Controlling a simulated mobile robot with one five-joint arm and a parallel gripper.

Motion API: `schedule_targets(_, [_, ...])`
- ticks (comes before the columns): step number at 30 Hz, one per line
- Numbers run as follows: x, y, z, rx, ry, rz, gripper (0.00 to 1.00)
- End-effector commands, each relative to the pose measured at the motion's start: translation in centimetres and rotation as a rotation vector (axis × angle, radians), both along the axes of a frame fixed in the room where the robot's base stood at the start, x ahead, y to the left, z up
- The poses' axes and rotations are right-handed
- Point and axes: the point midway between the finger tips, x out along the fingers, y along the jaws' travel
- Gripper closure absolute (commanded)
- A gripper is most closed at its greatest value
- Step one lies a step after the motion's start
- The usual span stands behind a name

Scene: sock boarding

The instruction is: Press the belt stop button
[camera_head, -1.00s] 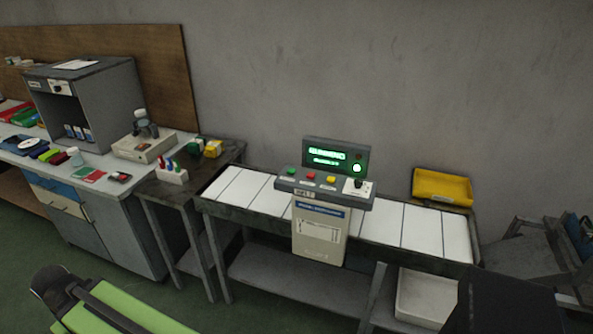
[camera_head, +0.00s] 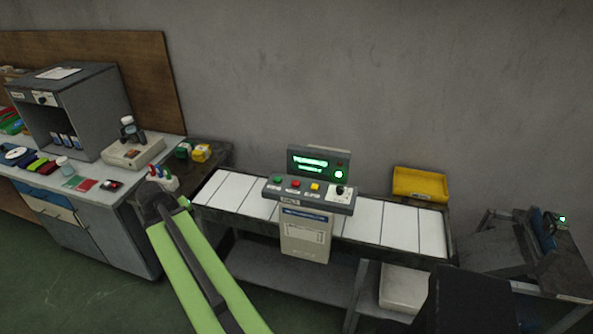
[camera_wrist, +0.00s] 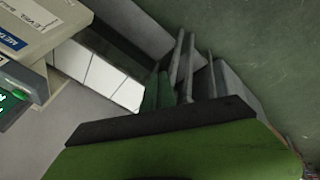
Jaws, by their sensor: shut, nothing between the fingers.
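A grey control console (camera_head: 310,197) stands at the front of the conveyor belt in the head view. Its sloped panel carries a green button (camera_head: 278,180), a red button (camera_head: 295,184), a yellow button (camera_head: 315,187) and a dark knob (camera_head: 340,190) on a white plate. The button labels are too small to read. A screen (camera_head: 307,163) with green text is lit above them. My green arm is left of the console in the head view; my gripper's fingers do not show.
The belt (camera_head: 370,222) has white segments. A yellow tray (camera_head: 420,184) lies behind it at the right. A bench (camera_head: 100,178) with several small items and a small dark table (camera_head: 205,158) stand at the left. A dark cart (camera_head: 515,255) stands at the right.

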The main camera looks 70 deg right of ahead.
Motion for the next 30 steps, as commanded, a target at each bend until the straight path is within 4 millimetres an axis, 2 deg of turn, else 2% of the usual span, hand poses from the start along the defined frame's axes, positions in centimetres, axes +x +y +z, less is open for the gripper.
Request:
schedule_targets(1, [-1.6, -3.1, 2.3, -0.03, -0.006, -0.047, 1.0])
schedule_targets(6, [-8.0, -12.4, 6.7, -0.141, -0.018, -0.19, 1.0])
schedule_targets(8, [-10.6, -15.4, 8.2, -0.181, -0.019, -0.237, 1.0])
schedule_targets(12, [-17.0, -21.4, 11.8, -0.267, -0.012, -0.339, 1.0])
schedule_targets(15, [-21.2, -24.6, 13.9, -0.319, -0.004, -0.397, 1.0])
schedule_targets(18, [-24.3, -26.6, 15.2, -0.355, 0.004, -0.436, 1.0])
schedule_targets(21, [-26.1, -27.7, 15.9, -0.377, 0.01, -0.457, 1.0])
schedule_targets(24, [-26.7, -28.0, 16.1, -0.385, 0.012, -0.464, 1.0])
schedule_targets(30, [-26.8, -28.1, 16.0, -0.386, 0.012, -0.464, 1.0])
